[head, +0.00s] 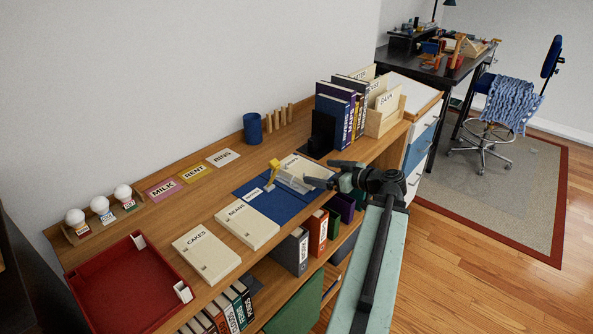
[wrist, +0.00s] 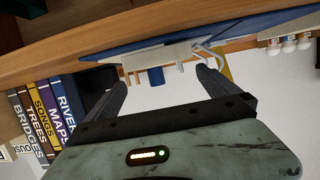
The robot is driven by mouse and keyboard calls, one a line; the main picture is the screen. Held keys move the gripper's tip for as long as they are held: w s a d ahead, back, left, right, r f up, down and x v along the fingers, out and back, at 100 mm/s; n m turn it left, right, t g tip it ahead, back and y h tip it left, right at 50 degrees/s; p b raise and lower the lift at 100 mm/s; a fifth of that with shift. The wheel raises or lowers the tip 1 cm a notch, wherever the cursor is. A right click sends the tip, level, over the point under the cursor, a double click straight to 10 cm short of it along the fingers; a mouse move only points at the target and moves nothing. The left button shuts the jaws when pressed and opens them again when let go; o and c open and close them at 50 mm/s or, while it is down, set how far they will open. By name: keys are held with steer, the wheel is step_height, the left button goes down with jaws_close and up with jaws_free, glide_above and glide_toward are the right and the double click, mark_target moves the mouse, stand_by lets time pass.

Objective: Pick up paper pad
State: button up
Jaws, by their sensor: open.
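A cream paper pad (head: 304,168) lies on the blue mat (head: 257,206) on the wooden shelf top. The pad shows edge-on in the wrist view (wrist: 165,56), where the picture is upside down. A bent pale wire-like part (wrist: 207,50) stands at its edge. A yellow upright piece (head: 272,175) is at the pad's left. My gripper (head: 308,183) is open beside the pad's front edge. In the wrist view, its fingers (wrist: 155,75) are spread with the pad between and beyond them; I cannot tell whether they touch it.
Pads marked BEANS (head: 248,224) and CAKES (head: 206,257) lie to the left, beyond them a red tray (head: 125,285). A black block (head: 322,133) and upright books (head: 335,110) stand behind my gripper. Binders (head: 290,252) fill the shelf below. A blue cup (head: 252,128) stands near the wall.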

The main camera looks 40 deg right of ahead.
mark_target(303, 169)
steer(key=b+x, duration=0.2)
steer(key=x, duration=0.6)
steer(key=shift+s+a+f, duration=0.1)
steer(key=shift+a+f, duration=0.05)
steer(key=c, duration=1.5)
